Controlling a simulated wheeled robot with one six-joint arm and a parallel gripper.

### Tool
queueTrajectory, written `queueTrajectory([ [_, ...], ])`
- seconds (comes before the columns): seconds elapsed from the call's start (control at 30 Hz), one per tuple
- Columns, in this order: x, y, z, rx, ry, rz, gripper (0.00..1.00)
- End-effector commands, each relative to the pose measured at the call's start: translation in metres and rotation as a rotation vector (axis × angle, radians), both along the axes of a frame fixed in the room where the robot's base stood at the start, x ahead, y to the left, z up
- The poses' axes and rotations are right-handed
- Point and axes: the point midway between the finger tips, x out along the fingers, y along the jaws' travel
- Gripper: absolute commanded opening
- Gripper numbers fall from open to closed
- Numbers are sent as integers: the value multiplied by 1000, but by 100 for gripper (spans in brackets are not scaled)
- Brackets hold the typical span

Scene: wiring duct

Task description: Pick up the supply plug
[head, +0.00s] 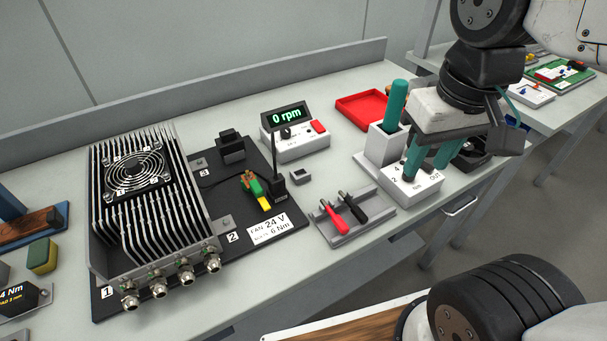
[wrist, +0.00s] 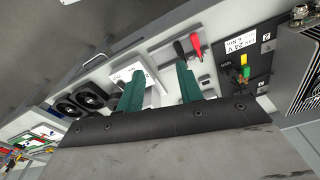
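A small green plug with a yellow end (head: 252,186), which I take to be the supply plug, is on the black base plate beside a black upright post. It also shows small in the wrist view (wrist: 245,73). My gripper (head: 427,170) has teal fingers and is well to the right of the plug, over the white box marked OUT. In the wrist view my gripper's fingers (wrist: 160,68) are apart with nothing between them. I cannot tell whether the fingers touch the box.
A finned heat sink with a fan (head: 135,172) fills the plate's left. A grey tray with red and black probes (head: 352,218), an rpm box (head: 297,142), a red tray (head: 372,108) and a teal-handled tool (head: 395,105) in a white holder stand nearby. Bench between is partly clear.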

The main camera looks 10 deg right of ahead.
Motion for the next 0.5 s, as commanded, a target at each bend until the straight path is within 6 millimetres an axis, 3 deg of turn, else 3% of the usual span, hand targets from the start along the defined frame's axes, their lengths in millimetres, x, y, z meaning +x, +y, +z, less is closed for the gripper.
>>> queueTrajectory([
  [0.17,56,36,-7,1,38,78,36],
  [0.27,92,67,-20,0,58,124,36],
  [0.4,134,117,-46,-4,80,186,36],
  [0.5,154,150,-67,-9,93,219,36],
])
